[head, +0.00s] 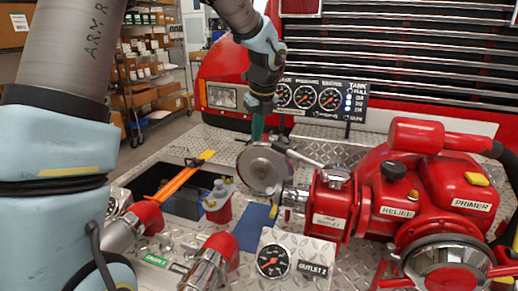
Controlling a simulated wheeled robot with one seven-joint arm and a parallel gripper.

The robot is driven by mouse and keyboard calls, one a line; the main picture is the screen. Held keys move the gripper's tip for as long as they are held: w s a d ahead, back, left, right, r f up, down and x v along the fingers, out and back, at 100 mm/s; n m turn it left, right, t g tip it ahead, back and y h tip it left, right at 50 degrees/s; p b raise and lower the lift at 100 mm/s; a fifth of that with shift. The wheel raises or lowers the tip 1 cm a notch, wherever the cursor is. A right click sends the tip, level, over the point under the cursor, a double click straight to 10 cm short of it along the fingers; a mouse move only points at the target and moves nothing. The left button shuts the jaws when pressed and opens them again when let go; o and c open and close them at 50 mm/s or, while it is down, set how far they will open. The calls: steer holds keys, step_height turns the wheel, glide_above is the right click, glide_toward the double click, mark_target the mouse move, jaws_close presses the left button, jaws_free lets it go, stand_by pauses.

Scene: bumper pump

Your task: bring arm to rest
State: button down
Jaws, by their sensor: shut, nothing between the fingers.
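My arm comes in from the upper left and reaches over the metal bumper deck. My gripper (257,127) points down, with its teal fingers just behind a round metal cap (264,168) on the red pump (425,190). The fingers are shut and I see nothing between them. The cap hides the lowest part of the fingers, so I cannot tell whether they touch anything.
A gauge panel (320,98) stands behind the gripper. A silver lever (320,164) rises beside the cap. Left are an open bin (152,180) with an orange tool (180,183) and a red-and-white bottle (217,203). Red-ended outlet pipes (222,252) stand in front.

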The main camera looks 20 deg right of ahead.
steer(key=s+a+f+n+b, duration=0.1)
steer(key=s+a+n, duration=0.3)
steer(key=a+n, duration=0.6)
steer(key=s+a+f+n+g, duration=0.1)
steer(key=s+a+f+n, duration=0.3)
steer(key=a+n, duration=0.7)
steer(key=s+a+f+n+b, duration=0.1)
steer(key=s+a+f+n, duration=0.2)
steer(key=a+n, duration=0.7)
steer(key=n, duration=0.2)
steer(key=shift+s+a+n+b, duration=0.35)
steer(key=shift+s+a+n, duration=0.05)
